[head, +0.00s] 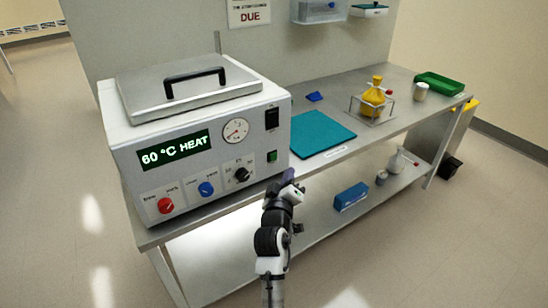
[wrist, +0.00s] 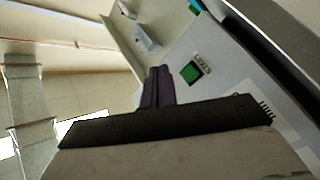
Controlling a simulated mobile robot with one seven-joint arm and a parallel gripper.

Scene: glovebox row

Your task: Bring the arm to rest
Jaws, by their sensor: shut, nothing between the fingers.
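My arm reaches up from the bottom of the head view. My gripper (head: 289,175) is at the front edge of the bench, near the right front corner of the heated bath (head: 205,150). In the wrist view my gripper's dark fingers (wrist: 158,85) are together with nothing between them. A green button (wrist: 191,72) on the bath's front panel shows just right of the fingertips. I cannot tell whether the fingers touch the panel.
The bench (head: 350,153) holds a teal mat (head: 322,133), a yellow flask (head: 374,92) in a wire stand, a white cup (head: 421,91) and a green tray (head: 440,83). A blue box (head: 351,196) sits on the lower shelf. The floor in front is clear.

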